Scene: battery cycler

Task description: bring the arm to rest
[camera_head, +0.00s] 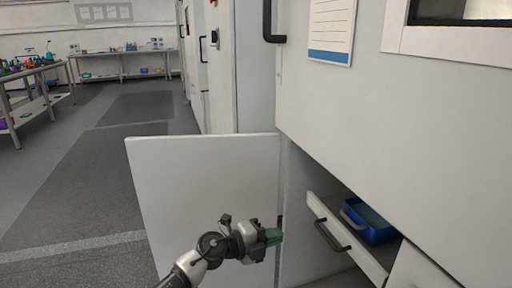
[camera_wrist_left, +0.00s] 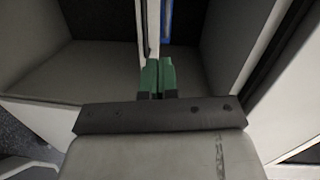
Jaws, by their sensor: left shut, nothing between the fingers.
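My left gripper (camera_head: 274,236) comes in from the lower left of the head view, in front of the open lower cabinet. Its green fingertips also show in the left wrist view (camera_wrist_left: 157,78); they are together with nothing between them. The open cabinet door (camera_head: 200,190) stands behind my left arm. A pulled-out drawer (camera_head: 325,219) with a dark handle (camera_head: 331,236) is to the right of the gripper, apart from it in the head view. My right gripper is not in view.
A blue bin (camera_head: 368,222) sits in the drawer. The tall cabinet front (camera_head: 440,130) fills the right side, with a notice sheet (camera_head: 331,30) and a dark handle (camera_head: 268,22). Grey floor (camera_head: 70,200) is free at left. Benches (camera_head: 125,54) with items stand far back.

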